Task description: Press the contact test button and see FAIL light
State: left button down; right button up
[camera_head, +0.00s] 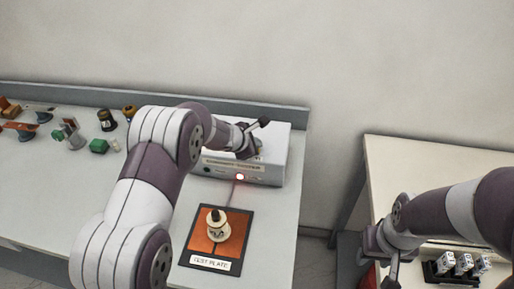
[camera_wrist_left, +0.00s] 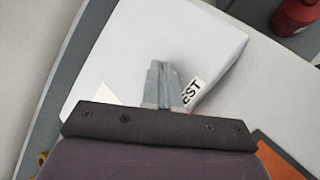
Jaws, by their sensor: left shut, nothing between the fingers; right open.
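A white tester box (camera_head: 270,171) stands at the back right of the left table, with a printed label strip on its front. A light (camera_head: 240,176) low on its front glows whitish with a red halo; its lettering is too small to read. My left gripper (camera_wrist_left: 162,88) is shut and empty over the box top, beside a label ending in "EST". In the head view my left wrist hides the fingertips and part of the box; I cannot see the contact test button or tell whether the fingers touch it. My right gripper (camera_head: 388,279) is open, low at the right table.
A cream bushing with a dark top (camera_head: 217,226) stands on the orange test plate (camera_head: 196,242) in front of the box. A dark rack (camera_head: 441,277) with white-topped parts is on the right table.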

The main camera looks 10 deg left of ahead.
pick_arm(q)
jog(key=shift+r, duration=0.4)
notch_tip(320, 180, up, 6)
jog(key=p, duration=0.5)
dwell(0.6)
